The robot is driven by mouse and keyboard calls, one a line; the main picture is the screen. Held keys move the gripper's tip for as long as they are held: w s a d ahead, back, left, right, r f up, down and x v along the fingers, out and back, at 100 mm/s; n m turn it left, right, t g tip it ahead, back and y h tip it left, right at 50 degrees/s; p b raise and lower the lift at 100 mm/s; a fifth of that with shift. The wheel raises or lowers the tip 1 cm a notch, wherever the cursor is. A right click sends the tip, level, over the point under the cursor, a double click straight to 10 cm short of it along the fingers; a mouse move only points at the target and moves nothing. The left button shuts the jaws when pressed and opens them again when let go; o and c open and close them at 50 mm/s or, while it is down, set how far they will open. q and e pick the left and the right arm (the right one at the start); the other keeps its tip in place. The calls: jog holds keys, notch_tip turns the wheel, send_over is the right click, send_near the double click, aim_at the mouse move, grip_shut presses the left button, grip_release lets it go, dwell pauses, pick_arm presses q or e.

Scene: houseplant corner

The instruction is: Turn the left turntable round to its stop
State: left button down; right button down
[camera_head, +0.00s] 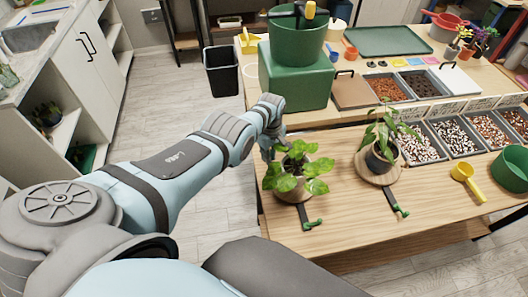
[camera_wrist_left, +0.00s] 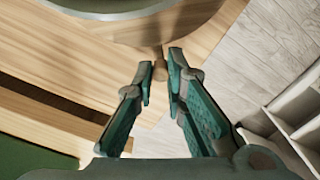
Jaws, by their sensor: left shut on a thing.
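The left turntable (camera_head: 291,198) is a round wooden disc on the wooden table, largely covered by a potted leafy green plant (camera_head: 297,172). Its wooden rim (camera_wrist_left: 165,32) fills the top of the left wrist view, with a small peg (camera_wrist_left: 158,62) sticking out. My left gripper (camera_head: 272,150) reaches to the far left side of the disc, with its fingertips partly hidden by the leaves. In the left wrist view its fingers (camera_wrist_left: 160,75) are closed around the peg. A green stop piece (camera_head: 312,224) lies at the disc's near side. My right gripper is not in view.
A second turntable (camera_head: 362,169) with a potted plant stands to the right, with its own green piece (camera_head: 402,211). A yellow scoop (camera_head: 467,182), a green bowl (camera_head: 511,170) and trays of pebbles (camera_head: 455,137) are farther right. A green block (camera_head: 290,82) stands behind.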

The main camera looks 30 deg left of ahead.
pick_arm(q)
jog(key=shift+s+a, duration=0.1)
jog(key=shift+s, duration=0.7)
jog(key=c, duration=1.6)
grip_release()
jog(key=shift+w+r, duration=0.1)
jog(key=shift+r, duration=0.3)
notch_tip(320, 180, up, 11)
jog(key=shift+r, duration=0.15)
